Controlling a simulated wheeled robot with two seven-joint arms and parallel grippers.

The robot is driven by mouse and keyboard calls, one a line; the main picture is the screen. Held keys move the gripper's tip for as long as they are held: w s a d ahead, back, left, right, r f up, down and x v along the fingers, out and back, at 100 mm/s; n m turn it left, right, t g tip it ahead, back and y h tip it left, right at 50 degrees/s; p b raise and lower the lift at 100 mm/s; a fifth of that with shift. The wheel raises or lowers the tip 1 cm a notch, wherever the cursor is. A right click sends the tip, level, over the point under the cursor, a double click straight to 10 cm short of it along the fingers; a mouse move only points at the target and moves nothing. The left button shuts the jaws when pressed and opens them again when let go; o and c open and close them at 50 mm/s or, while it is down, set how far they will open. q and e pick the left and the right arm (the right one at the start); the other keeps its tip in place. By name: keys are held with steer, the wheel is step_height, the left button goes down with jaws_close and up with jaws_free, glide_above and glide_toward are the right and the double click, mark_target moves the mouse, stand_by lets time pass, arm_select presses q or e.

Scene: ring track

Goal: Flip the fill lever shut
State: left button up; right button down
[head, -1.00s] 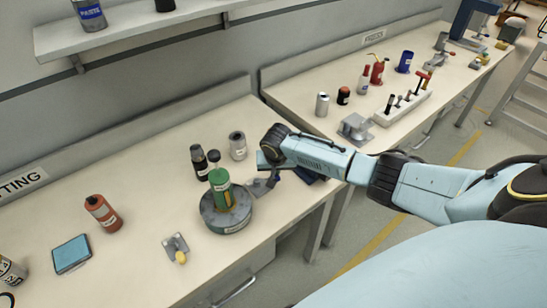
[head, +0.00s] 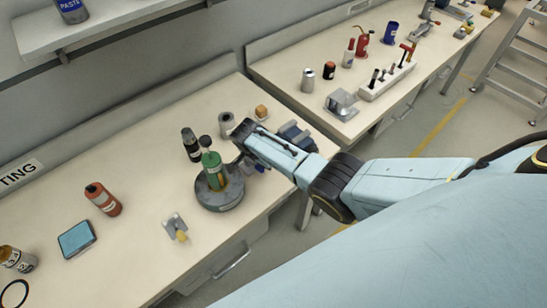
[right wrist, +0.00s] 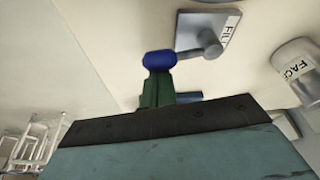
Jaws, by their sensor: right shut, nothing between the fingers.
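The fill lever shows in the right wrist view as a grey rod with a blue knob (right wrist: 159,61), on a grey plate (right wrist: 190,30) marked "FILL". The rod sticks out sideways from its pivot on the plate. My right gripper (right wrist: 157,92) is shut and empty, its dark green fingers close behind the knob. I cannot tell whether they touch it. In the head view my right arm hides most of the lever, and only a bit of blue (head: 261,168) shows below the wrist. My left gripper is not in view.
A grey can (head: 227,123) and a dark bottle (head: 191,146) stand behind. A small bracket with a yellow knob (head: 181,236) lies nearer.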

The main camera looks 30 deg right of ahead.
steer(key=shift+s+a, duration=0.25)
steer(key=shift+a, duration=0.2)
stand_by(0.5)
steer(key=shift+d+f, duration=0.15)
steer(key=shift+d, duration=0.35)
steer(key=d, duration=0.3)
steer(key=shift+w+d+f+b, duration=0.15)
steer(key=shift+w+f+b, duration=0.15)
steer(key=shift+w+f, duration=0.1)
steer(key=w+p+v, duration=0.1)
steer(key=p+v, duration=0.2)
steer(key=v, duration=0.7)
steer(key=shift+a+r, duration=0.2)
steer(key=shift+a, duration=0.05)
steer(key=shift+s, duration=0.15)
